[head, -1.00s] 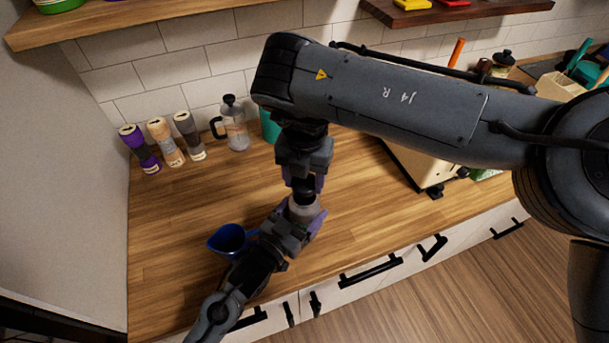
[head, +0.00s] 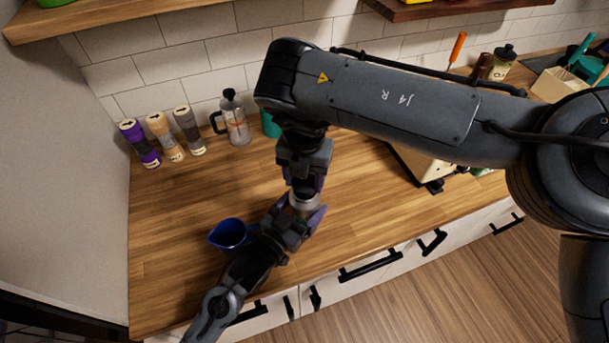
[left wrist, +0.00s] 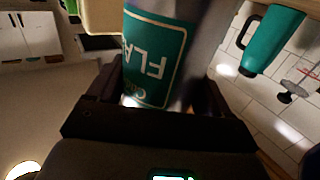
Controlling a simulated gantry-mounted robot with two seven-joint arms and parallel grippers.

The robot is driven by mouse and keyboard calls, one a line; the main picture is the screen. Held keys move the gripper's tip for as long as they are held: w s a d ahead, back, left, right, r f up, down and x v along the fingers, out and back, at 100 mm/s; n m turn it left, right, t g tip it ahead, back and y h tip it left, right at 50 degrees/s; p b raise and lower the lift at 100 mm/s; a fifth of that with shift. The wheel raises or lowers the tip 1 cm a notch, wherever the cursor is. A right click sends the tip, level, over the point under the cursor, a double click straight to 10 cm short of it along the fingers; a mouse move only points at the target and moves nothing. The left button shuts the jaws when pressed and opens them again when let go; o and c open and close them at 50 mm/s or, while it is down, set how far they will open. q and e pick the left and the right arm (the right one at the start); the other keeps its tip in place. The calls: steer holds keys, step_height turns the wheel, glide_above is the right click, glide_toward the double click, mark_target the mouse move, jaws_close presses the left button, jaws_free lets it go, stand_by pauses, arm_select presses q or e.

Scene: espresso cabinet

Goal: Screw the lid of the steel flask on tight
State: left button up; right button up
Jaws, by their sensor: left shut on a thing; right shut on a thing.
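The steel flask (head: 304,203) stands upright near the front of the counter in the head view. In the left wrist view it shows large, with a green label (left wrist: 154,55). My left gripper (head: 306,213) is shut around the flask's body from the front left. My right gripper (head: 305,187) points down over the flask from above and is shut at its top. The lid is hidden between the right gripper's fingers, so I cannot see its thread or whether any gap is left beneath it.
A blue cup (head: 229,234) stands on the counter (head: 180,260) beside my left arm. A French press (head: 234,120), a teal tumbler (left wrist: 270,40) and several tilted canisters (head: 164,137) stand at the back. A cream appliance (head: 420,165) stands to the right, behind my right arm.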

steer(key=shift+f, duration=0.55)
arm_select(q)
jaws_close()
arm_select(e)
steer(key=m, duration=0.2)
steer(key=shift+m, duration=0.3)
steer(key=m, duration=2.4)
steer(key=shift+w+f+m, duration=0.1)
steer(key=shift+m, duration=0.2)
steer(key=m, duration=0.6)
steer(key=shift+m, duration=0.4)
